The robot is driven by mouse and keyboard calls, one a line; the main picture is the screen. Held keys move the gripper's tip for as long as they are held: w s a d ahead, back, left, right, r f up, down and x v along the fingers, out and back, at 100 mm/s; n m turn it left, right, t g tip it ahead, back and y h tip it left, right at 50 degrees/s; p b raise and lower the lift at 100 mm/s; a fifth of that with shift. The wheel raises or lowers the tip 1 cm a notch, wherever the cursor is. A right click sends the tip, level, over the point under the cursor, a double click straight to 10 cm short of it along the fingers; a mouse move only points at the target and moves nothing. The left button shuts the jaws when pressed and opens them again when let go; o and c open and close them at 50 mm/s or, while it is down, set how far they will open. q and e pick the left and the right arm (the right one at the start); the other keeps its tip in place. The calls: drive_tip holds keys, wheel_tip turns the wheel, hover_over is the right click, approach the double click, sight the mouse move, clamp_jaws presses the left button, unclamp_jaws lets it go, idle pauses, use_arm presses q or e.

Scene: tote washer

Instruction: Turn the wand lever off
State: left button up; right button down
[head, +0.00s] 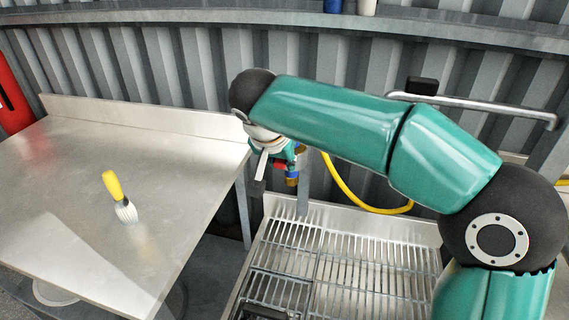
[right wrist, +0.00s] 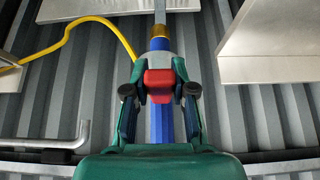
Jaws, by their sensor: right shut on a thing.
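The red wand lever (right wrist: 159,83) sits between the fingertips of my right gripper (right wrist: 160,90) in the right wrist view. The gripper is shut on it. Behind the lever runs a blue pipe (right wrist: 162,124) with a brass fitting (right wrist: 160,30). In the head view my right gripper (head: 283,160) is small and partly hidden by my own wrist. A bit of the red lever (head: 279,165) and the brass fitting (head: 292,183) show beside it. I cannot tell the lever's exact angle. My left gripper is not in view.
A steel table (head: 60,170) with a yellow-handled brush (head: 118,195) stands at left. A slatted metal grate (head: 360,270) lies below the gripper. A yellow hose (head: 350,199) loops behind my arm. A metal bar (head: 480,104) runs along the corrugated wall (head: 200,65).

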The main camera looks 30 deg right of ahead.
drive_tip(key=c, duration=0.9)
unclamp_jaws()
drive_tip(key=shift+r, duration=0.15)
drive_tip(key=v, duration=1.1)
drive_tip(key=shift+s+a+r, duration=0.15)
drive_tip(key=shift+r, duration=0.1)
